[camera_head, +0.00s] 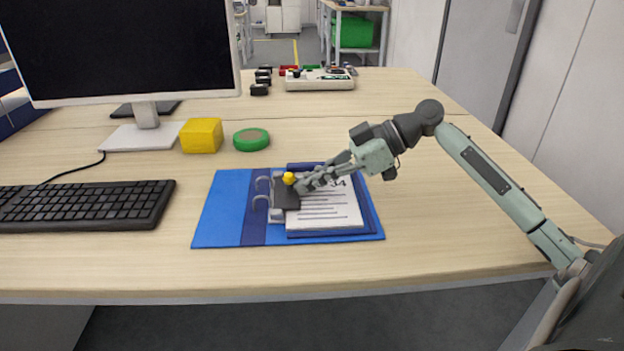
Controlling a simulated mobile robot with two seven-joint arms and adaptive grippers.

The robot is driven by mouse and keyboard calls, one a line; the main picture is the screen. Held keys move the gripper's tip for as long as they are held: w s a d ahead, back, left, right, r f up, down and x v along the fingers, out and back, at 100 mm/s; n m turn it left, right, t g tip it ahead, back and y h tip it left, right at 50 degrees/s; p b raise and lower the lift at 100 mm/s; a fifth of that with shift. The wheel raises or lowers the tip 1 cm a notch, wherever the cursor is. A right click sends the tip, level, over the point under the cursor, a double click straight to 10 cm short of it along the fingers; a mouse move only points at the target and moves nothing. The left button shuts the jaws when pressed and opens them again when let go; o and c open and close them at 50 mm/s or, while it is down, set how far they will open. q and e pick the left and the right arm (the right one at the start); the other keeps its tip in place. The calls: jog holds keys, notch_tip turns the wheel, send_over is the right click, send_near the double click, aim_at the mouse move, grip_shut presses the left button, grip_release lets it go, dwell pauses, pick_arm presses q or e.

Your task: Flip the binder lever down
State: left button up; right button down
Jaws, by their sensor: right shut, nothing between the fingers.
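A blue binder (228,208) lies open on the desk in front of me. It holds printed sheets (325,212) on its right side. The grey ring mechanism sits near the middle, with two metal rings on its left. Its lever has a yellow knob (289,178) at the far end. My right gripper (303,187) comes in from the right, low over the sheets. It is shut and empty, with its tips just right of the yellow knob. I cannot tell whether the tips touch the mechanism. My left gripper is not in view.
A black keyboard (85,205) and a monitor (120,45) stand at the left. A yellow block (201,135) and a green round object (251,139) lie behind the binder. A white tray (319,80) stands at the back. The desk (470,235) right of the binder is clear.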

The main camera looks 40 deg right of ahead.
jog(key=v, duration=1.2)
dwell(0.3)
